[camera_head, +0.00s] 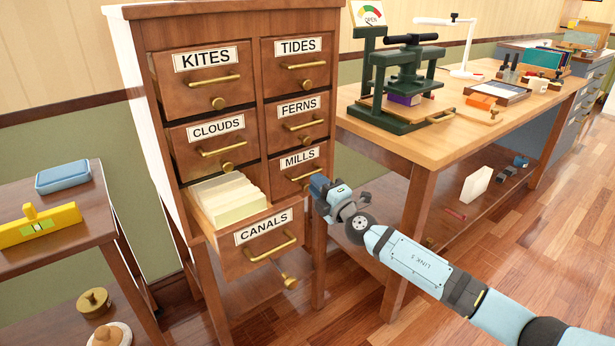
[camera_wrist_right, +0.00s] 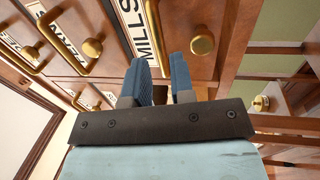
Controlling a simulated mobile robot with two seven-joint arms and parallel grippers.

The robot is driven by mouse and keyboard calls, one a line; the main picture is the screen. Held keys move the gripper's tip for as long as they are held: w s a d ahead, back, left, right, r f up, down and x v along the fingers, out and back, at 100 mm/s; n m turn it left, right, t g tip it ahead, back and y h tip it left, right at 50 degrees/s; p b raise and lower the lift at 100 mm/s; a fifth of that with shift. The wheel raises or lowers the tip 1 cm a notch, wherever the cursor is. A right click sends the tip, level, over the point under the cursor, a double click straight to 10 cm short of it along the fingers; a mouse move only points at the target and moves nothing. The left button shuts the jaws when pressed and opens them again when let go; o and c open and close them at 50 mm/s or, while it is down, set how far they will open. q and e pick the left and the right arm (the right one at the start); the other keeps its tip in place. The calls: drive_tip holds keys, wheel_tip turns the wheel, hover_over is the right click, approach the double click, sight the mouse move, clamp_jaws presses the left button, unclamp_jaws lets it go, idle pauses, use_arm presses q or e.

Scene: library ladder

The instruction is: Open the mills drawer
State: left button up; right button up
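The mills drawer (camera_head: 283,187) is the lower drawer of the cabinet's right column; it looks shut, with a brass handle (camera_head: 303,174) under its label. In the right wrist view the mills label (camera_wrist_right: 130,22), the brass handle (camera_wrist_right: 154,38) and a round knob (camera_wrist_right: 202,42) show close ahead. My right gripper (camera_head: 318,188) is at the drawer front, partly covering its lower right. Its two blue fingers (camera_wrist_right: 164,78) are apart, with the handle's near end between or just beyond them; I cannot tell whether they touch it. My left gripper is not in view.
The canals drawer (camera_head: 264,238) stands pulled out at lower left, holding white cards (camera_head: 228,197). The other drawers of the cabinet (camera_head: 215,10) look shut. A wooden workbench (camera_head: 430,140) with a green press (camera_head: 395,85) stands right. A low shelf (camera_head: 80,240) stands left.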

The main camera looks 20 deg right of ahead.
sight(308, 175)
drive_tip(key=x, duration=0.4)
drive_tip(key=shift+w+a+b, duration=0.1)
drive_tip(key=shift+w+b, duration=0.2)
drive_tip(key=shift+w, duration=0.05)
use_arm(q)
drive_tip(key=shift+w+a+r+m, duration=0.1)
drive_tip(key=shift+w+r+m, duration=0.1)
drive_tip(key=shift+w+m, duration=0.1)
use_arm(e)
clamp_jaws()
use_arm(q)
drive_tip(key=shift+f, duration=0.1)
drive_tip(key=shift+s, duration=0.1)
use_arm(e)
drive_tip(key=shift+s, duration=0.1)
